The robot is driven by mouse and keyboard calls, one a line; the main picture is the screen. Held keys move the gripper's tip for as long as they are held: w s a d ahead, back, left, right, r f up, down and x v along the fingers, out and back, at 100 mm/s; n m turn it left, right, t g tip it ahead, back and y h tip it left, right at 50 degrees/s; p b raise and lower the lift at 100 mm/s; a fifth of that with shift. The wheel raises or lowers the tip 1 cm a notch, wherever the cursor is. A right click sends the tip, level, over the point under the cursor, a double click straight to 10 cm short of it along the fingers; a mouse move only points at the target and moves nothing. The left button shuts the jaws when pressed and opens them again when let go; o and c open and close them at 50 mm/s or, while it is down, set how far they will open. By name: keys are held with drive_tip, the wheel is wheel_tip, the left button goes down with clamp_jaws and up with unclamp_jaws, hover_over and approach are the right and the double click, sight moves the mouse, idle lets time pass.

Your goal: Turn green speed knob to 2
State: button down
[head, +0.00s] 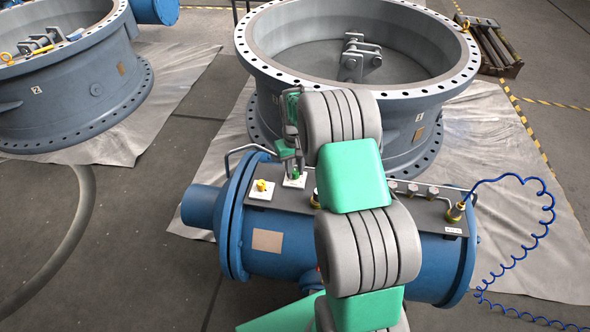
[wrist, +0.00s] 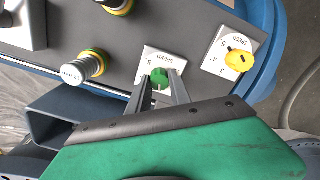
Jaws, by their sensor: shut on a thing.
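The green speed knob (wrist: 160,78) sits on a white dial plate (wrist: 150,60) marked SPEED in the wrist view. It also shows in the head view (head: 295,174), on top of the blue cylinder's grey panel. My gripper (wrist: 163,88) is shut on the green knob, with a finger on each side of it. In the head view my gripper (head: 294,168) comes down onto the knob from above. The fingers cover part of the dial plate, so the knob's setting cannot be read.
A yellow speed knob (wrist: 238,61) stands beside the green one. The blue cylinder (head: 285,250) carries the panel. A large valve ring (head: 420,130) stands close behind. A coiled blue hose (head: 545,215) hangs at the right.

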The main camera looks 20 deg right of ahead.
sight(294, 171)
drive_tip(key=n, duration=0.4)
drive_tip(key=shift+a+n, duration=0.1)
drive_tip(key=shift+n, duration=1.9)
drive_tip(key=c, duration=1.4)
unclamp_jaws()
drive_tip(key=shift+a, duration=0.1)
drive_tip(key=shift+o, duration=1.1)
wheel_tip(294, 171, up, 8)
drive_tip(key=shift+f, duration=0.1)
